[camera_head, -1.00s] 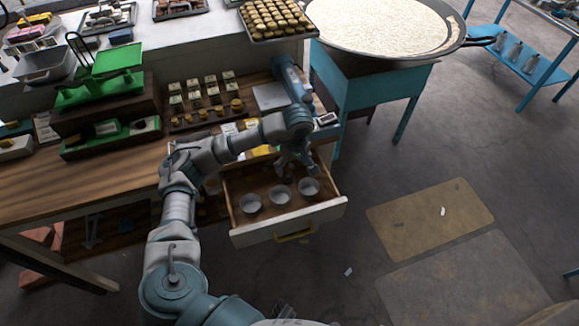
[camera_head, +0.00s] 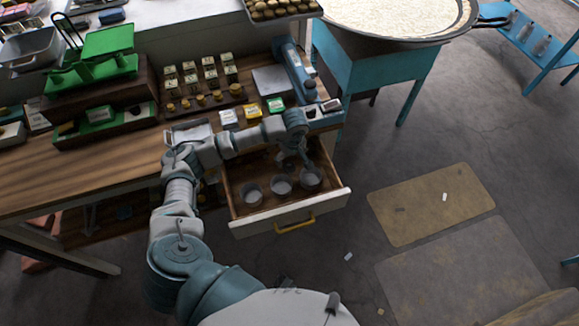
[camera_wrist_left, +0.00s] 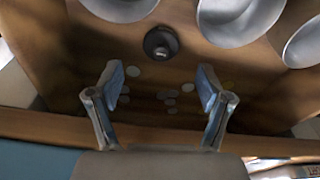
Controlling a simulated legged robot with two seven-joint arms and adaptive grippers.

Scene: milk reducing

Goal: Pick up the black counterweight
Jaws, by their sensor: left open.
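The black counterweight (camera_wrist_left: 160,43) shows in the left wrist view as a small dark round piece with a knob. It sits on the wooden floor of the open drawer (camera_head: 325,193), close to the metal cups. My left gripper (camera_wrist_left: 162,86) is open and empty. It is over the drawer, and the counterweight lies ahead of its fingertips, roughly centred between them in the picture. In the head view my left gripper (camera_head: 292,158) reaches into the back of the drawer, and I cannot make out the counterweight there. My right gripper is not in view.
Three metal cups (camera_head: 281,186) stand in the drawer, near the counterweight. Several flat discs (camera_wrist_left: 166,97) lie on the drawer floor between my fingers. The tabletop above holds a green scale (camera_head: 105,60) and a rack of small weights and boxes (camera_head: 205,97).

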